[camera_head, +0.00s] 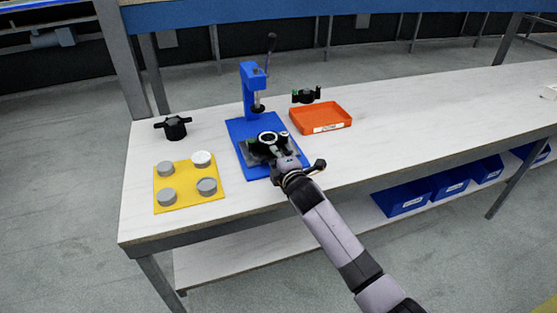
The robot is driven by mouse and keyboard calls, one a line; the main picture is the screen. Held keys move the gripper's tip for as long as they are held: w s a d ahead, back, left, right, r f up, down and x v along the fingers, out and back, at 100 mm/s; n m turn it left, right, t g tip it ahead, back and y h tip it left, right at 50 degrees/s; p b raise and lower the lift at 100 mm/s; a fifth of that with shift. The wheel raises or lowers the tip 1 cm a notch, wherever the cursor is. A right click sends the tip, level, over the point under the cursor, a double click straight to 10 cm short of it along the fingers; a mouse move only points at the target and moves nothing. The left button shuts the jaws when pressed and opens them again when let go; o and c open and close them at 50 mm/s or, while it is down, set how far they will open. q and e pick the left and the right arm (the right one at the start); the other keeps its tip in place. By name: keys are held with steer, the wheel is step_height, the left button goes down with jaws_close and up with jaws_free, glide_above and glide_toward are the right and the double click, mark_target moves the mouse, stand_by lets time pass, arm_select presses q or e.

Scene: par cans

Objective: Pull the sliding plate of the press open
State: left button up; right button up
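The blue press (249,82) stands on the white workbench, with a blue base, an upright column and a dark lever at the top. Its sliding plate (251,158) appears as a grey piece low on the base, with a round ring (268,137) at it; my gripper hides much of this area. My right gripper (265,149) is over the front of the press base, at the plate. Its fingers are dark and small here, so I cannot tell whether they are open, shut or touching the plate. My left gripper is not in view.
A yellow mat (184,197) with several grey round pieces lies left of the press. A black handled part (174,127) sits behind it. An orange tray (321,118) and a black-green part (306,95) are right of the press.

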steer(key=v, duration=1.2)
steer(key=shift+f, duration=0.15)
